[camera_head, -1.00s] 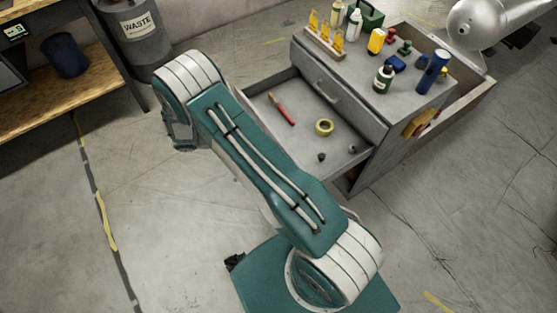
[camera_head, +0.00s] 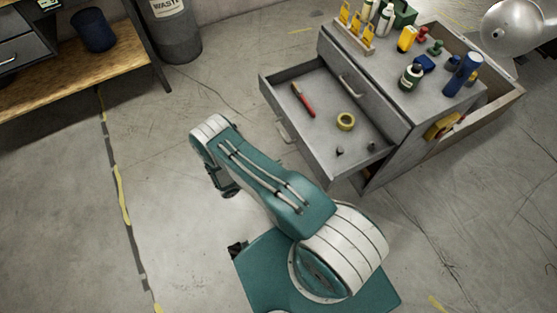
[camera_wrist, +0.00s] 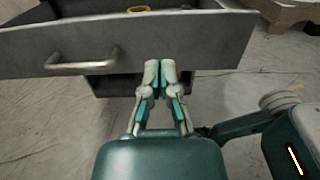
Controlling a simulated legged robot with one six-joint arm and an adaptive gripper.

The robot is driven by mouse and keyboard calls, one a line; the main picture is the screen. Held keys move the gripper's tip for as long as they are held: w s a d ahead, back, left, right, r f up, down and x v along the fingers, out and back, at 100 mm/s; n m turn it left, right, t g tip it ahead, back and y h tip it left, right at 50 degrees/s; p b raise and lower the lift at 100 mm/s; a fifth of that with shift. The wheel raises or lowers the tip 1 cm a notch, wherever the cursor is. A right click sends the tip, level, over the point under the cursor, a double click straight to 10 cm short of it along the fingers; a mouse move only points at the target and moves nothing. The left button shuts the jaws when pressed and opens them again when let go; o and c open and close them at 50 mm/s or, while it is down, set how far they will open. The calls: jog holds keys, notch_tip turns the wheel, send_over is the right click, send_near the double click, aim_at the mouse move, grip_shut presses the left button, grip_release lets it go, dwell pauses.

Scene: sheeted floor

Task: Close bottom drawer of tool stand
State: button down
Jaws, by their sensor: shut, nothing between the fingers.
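The grey tool stand (camera_head: 405,150) is at the upper right of the head view. Its lower drawer (camera_head: 335,158) is pulled well out, below a shut upper drawer (camera_head: 355,85). The open drawer's front has a bar handle (camera_head: 284,132), which also shows in the wrist view (camera_wrist: 80,66). In the wrist view, my gripper (camera_wrist: 158,65) is shut and empty. Its fingertips overlap the lower edge of the drawer front (camera_wrist: 195,40) in the picture, right of the handle; I cannot tell whether they touch. My arm hides the gripper in the head view.
The open drawer holds a red-handled tool (camera_head: 303,99), yellow tape (camera_head: 346,121) and small dark pieces. Bottles and tools stand on the top. A wooden-shelved bench (camera_head: 90,75) and waste bin (camera_head: 175,35) are at upper left. The floor left of my arm is clear.

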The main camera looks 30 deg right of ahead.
aim_at(308, 148)
jog(key=d, duration=1.1)
jog(key=shift+w, duration=0.2)
